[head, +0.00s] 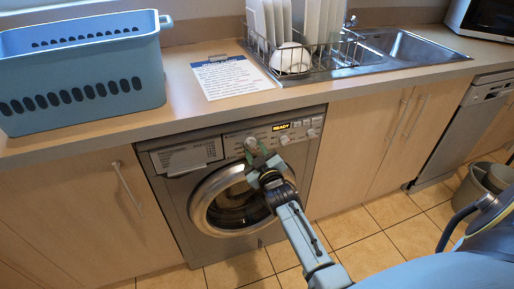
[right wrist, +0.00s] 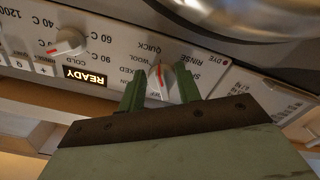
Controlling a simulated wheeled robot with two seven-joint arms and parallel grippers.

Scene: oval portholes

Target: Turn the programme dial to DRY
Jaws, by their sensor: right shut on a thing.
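The programme dial (right wrist: 158,76) is a pale round knob with a red mark on the washing machine's (head: 172,190) front panel. It also shows in the head view (head: 250,142). My right gripper (right wrist: 160,88) has its green fingers on either side of the dial, shut on it. In the head view my right gripper (head: 258,156) reaches up to the panel from below. Labels such as WOOL, QUICK and RINSE ring the dial; a DRY label is not legible. The display (right wrist: 85,77) reads READY. My left gripper is not in view.
A second knob (right wrist: 70,42) with temperature labels sits beside the display. The round door (head: 232,203) is below the panel. A blue basket (head: 85,75), a printed sheet (head: 230,77) and a dish rack (head: 290,57) stand on the worktop. A grey bin (head: 480,188) is at right.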

